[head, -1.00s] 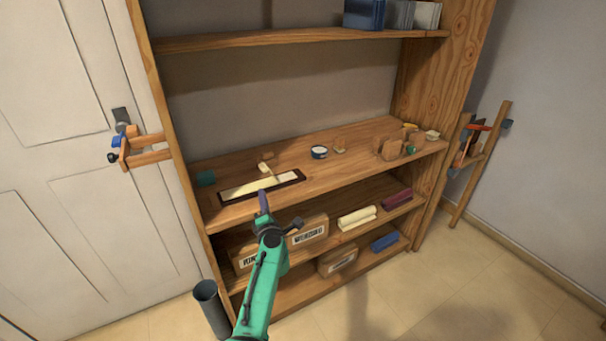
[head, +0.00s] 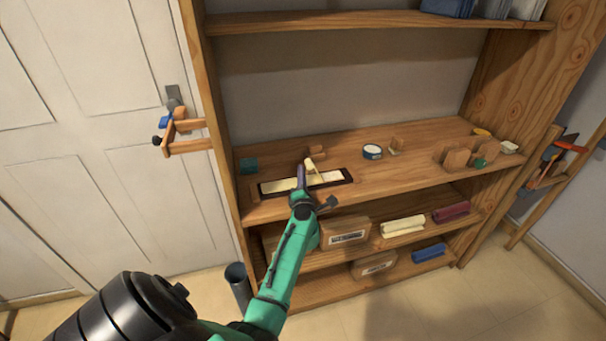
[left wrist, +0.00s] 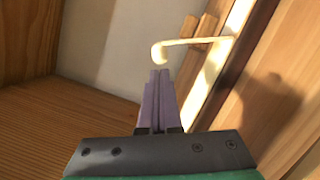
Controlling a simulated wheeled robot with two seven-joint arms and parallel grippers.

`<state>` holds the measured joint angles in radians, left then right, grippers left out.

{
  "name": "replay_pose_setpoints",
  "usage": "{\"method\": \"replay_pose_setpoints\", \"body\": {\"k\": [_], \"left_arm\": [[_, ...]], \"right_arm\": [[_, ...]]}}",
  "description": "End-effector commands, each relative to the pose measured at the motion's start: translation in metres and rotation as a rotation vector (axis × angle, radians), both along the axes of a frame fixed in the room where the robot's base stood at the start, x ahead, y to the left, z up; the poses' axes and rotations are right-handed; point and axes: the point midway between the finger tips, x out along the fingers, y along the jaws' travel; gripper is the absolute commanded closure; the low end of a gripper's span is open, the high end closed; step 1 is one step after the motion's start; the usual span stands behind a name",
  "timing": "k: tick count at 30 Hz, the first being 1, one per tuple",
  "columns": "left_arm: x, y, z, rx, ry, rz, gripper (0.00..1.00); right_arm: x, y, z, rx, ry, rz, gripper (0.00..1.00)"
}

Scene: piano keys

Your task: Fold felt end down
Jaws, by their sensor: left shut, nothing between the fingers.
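A cream piano key (head: 330,177) lies in a dark shallow tray (head: 347,181) on the wooden shelf. A pale felt strip (head: 311,165) rises from the key near its middle. In the left wrist view the felt (left wrist: 195,41) sticks out across the picture and its free end is curled. My left gripper (head: 301,168) has purple fingers and is over the tray, just left of the felt. In the left wrist view its fingertips (left wrist: 160,73) are together and empty, close by the felt's curled end; I cannot tell whether they touch. My right gripper is not in view.
A wooden block (head: 317,151) sits behind the tray. Wooden blocks (head: 457,158) stand farther right. The shelf between tin and blocks is mostly clear.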

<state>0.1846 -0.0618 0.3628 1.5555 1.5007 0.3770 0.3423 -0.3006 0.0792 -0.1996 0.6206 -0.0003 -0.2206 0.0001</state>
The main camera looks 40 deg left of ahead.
Motion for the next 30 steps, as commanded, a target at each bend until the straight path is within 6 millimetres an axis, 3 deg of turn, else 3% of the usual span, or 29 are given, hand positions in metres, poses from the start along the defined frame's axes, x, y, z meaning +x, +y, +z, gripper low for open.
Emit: {"method": "replay_pose_setpoints", "body": {"k": [23, 30], "left_arm": [[0.009, -0.003, 0.01, 0.06, 0.087, 0.0, 1.0], [0.02, -0.006, 0.019, 0.108, 0.159, 0.0, 1.0]], "right_arm": [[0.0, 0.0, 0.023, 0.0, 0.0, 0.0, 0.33], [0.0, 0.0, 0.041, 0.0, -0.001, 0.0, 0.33]]}}
